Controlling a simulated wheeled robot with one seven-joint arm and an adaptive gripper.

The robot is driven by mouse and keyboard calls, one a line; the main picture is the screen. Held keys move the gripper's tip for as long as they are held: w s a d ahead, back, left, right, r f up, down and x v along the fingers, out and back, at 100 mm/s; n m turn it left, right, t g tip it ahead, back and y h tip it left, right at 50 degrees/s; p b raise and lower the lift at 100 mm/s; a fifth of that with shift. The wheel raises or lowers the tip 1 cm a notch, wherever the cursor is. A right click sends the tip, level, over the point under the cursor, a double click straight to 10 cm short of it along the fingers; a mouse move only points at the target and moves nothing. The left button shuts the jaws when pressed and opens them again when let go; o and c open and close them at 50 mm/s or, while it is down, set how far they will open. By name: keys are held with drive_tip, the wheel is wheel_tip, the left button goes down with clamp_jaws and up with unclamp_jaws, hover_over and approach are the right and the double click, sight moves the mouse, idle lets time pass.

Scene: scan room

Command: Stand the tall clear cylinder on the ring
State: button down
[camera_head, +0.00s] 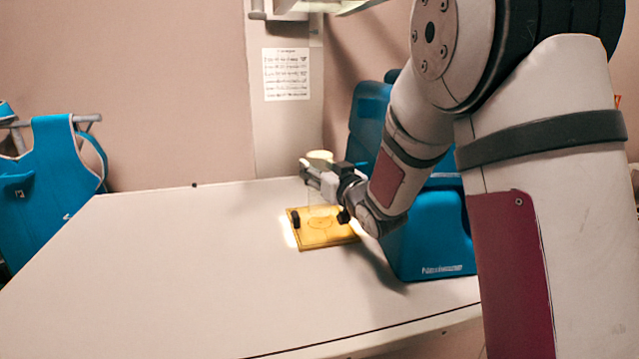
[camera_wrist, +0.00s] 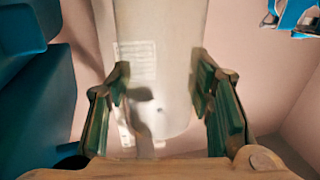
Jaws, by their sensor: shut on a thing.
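My gripper (camera_head: 319,215) is shut on the tall clear cylinder (camera_head: 320,157), with one finger on each side of it. In the head view the cylinder's pale top shows above the gripper, and it looks about upright. In the wrist view the see-through cylinder (camera_wrist: 155,60) fills the space between the green-padded fingers (camera_wrist: 160,92). The yellow board (camera_head: 312,240) lies on the table under the gripper. A thin dark ring outline (camera_head: 322,225) shows on it. I cannot tell whether the cylinder's lower end touches the board.
A large blue case (camera_head: 430,240) stands on the white table (camera_head: 180,270), close to the right of the board. A printed sheet (camera_head: 287,74) hangs on the wall behind. A blue chair-like object (camera_head: 50,175) is at the far left. The table's left and front are clear.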

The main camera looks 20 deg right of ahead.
drive_tip(key=shift+w+d, duration=0.15)
drive_tip(key=shift+w, duration=0.3)
drive_tip(key=shift+w+f, duration=0.25)
drive_tip(key=shift+w, duration=0.05)
drive_tip(key=shift+s+f+b, duration=0.1)
drive_tip(key=shift+f+b, duration=0.25)
drive_tip(key=shift+f, duration=1.15)
drive_tip(key=shift+f, duration=0.1)
drive_tip(key=c, duration=0.8)
unclamp_jaws()
drive_tip(key=shift+f, duration=0.1)
drive_tip(key=shift+o, duration=0.2)
drive_tip(key=s+d, duration=0.2)
drive_tip(key=s, duration=0.9)
drive_tip(key=shift+s+d, duration=0.25)
drive_tip(key=shift+s, duration=0.15)
